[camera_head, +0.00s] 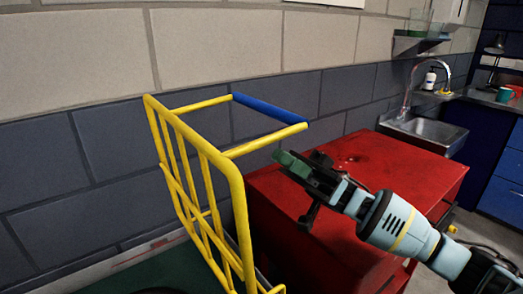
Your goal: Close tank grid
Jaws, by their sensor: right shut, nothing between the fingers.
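The yellow tank grid (240,205) stands raised and steeply tilted left of centre, with its bars showing. Two yellow arms stick out from its upper part, joined by a blue handle bar (270,109). A dark green surface (150,272), apparently part of the tank, shows at the bottom left below the grid; most of it is out of frame. My right gripper (291,164) is shut and empty, to the right of the grid and below the near end of the blue bar. No contact with the grid is clear. My left gripper is not in view.
A red cabinet (410,168) stands behind and beneath my right arm. A grey block wall (75,150) runs behind the grid. A sink (425,130) with a tap and blue cabinets (500,190) are at the far right. The air right of the blue bar looks clear.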

